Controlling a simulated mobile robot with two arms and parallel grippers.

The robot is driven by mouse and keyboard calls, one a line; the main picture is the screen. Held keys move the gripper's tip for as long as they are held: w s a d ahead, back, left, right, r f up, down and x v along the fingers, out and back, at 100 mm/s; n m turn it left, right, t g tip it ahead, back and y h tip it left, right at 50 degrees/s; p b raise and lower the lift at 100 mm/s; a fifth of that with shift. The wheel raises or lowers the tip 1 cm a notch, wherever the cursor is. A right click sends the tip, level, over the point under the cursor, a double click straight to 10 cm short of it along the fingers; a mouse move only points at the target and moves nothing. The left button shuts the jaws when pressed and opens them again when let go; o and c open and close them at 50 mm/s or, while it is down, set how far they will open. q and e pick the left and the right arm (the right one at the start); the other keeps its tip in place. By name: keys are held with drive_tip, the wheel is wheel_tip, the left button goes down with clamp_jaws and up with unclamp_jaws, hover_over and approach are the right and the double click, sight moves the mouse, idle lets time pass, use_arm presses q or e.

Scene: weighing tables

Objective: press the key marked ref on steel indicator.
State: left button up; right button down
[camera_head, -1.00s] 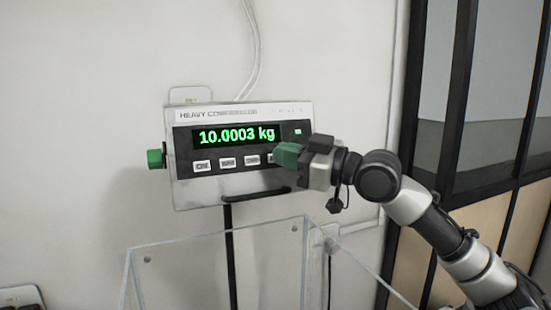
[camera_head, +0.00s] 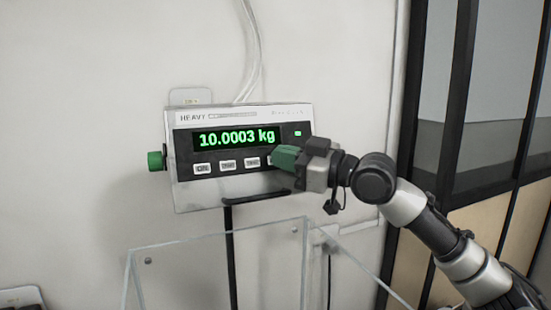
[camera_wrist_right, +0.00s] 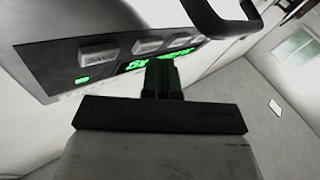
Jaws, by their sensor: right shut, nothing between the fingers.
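The steel indicator (camera_head: 190,194) is mounted on the wall in the head view, with a lit green display (camera_head: 236,137) reading 10.0003 kg. A row of pale keys runs below the display; the left one (camera_head: 202,168) looks marked ON. The rightmost key is mostly hidden behind my right gripper, and I cannot read its mark. My right gripper (camera_head: 276,158) is shut and empty, its green fingertips at the right end of the key row. In the right wrist view the shut fingers (camera_wrist_right: 163,75) point at the indicator's face (camera_wrist_right: 55,62). Whether they touch it I cannot tell. My left gripper is not in view.
A clear-walled enclosure (camera_head: 303,262) stands below the indicator. A green knob (camera_head: 155,161) sticks out on the indicator's left side. A dark-framed glazed partition (camera_head: 455,100) stands at the right. The wall left of the indicator is bare.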

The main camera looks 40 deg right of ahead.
drive_tip(key=shift+w+d+f+p, duration=0.1)
drive_tip(key=shift+w+p, duration=0.2)
drive_tip(key=shift+p, duration=0.05)
idle(0.6)
idle(0.4)
drive_tip(key=shift+s+a+b, duration=0.25)
drive_tip(key=shift+s+b, duration=0.4)
drive_tip(key=shift+r, duration=0.2)
drive_tip(key=s+b, duration=0.1)
drive_tip(key=s+a+r, duration=0.1)
drive_tip(key=s, duration=0.1)
drive_tip(key=s+b, duration=0.1)
drive_tip(key=shift+s+a+r+b, duration=0.2)
drive_tip(key=shift+s+b, duration=0.15)
